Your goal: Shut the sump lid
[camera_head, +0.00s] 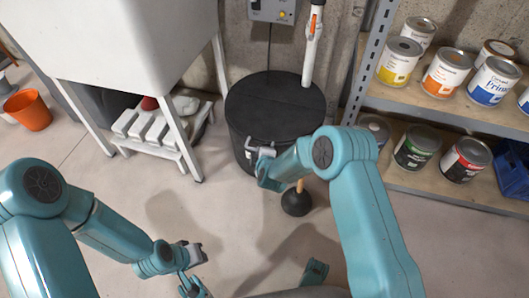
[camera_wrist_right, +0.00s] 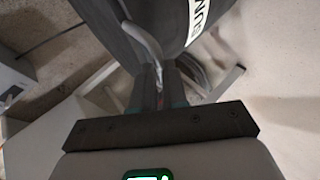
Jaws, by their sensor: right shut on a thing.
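The sump is a black round bin (camera_head: 239,140) against the back wall. Its round black lid (camera_head: 272,102) lies over the top and looks flat, but I cannot tell whether the rim is fully seated. My right gripper (camera_head: 262,160) is at the bin's front rim, shut on a grey handle (camera_head: 249,146) there. In the right wrist view the gripper (camera_wrist_right: 168,90) reaches to a pale curved bar beside the dark bin, whose white label (camera_wrist_right: 198,20) shows in part. My left gripper (camera_head: 192,268) is open and empty, low over the floor at the left.
A white pipe (camera_head: 311,55) rises behind the lid's right edge. A plunger (camera_head: 296,201) stands on the floor by the bin. A shelf (camera_head: 448,103) with paint cans is at right. A white sink (camera_head: 115,40) is at left.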

